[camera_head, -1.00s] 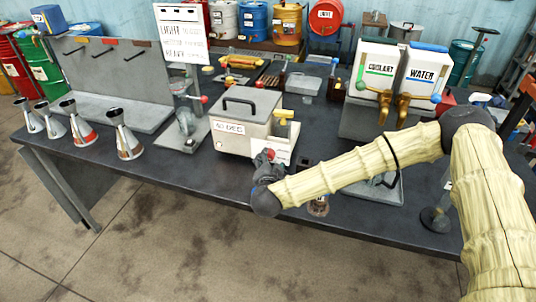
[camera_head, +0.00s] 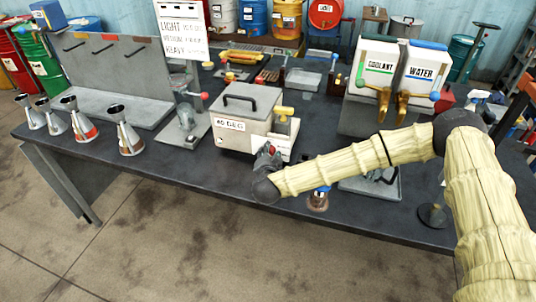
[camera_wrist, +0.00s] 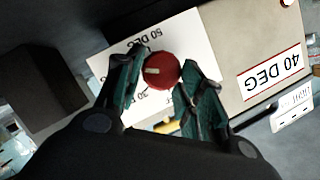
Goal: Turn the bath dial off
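The bath (camera_head: 232,138) is a pale box with a dark-handled lid and a "40 DEG" label, standing near the bench's front edge. Its round red dial (camera_wrist: 164,71) is on a white panel (camera_wrist: 112,62) with "50 DEG" and "30" markings, upside down in the wrist view. The dial's pale mark points left there, between those markings. My gripper (camera_wrist: 165,75) has its two dark green fingers on either side of the dial, very near its rim. I cannot make out firm contact. In the head view my gripper (camera_head: 268,158) is small and partly covers the dial.
Several metal funnels (camera_head: 128,138) stand on the left of the bench (camera_head: 190,163). A dispenser stand with coolant (camera_head: 379,68) and water (camera_head: 421,68) tanks is at the right. A small blue-topped container (camera_head: 318,199) stands close beside my arm.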

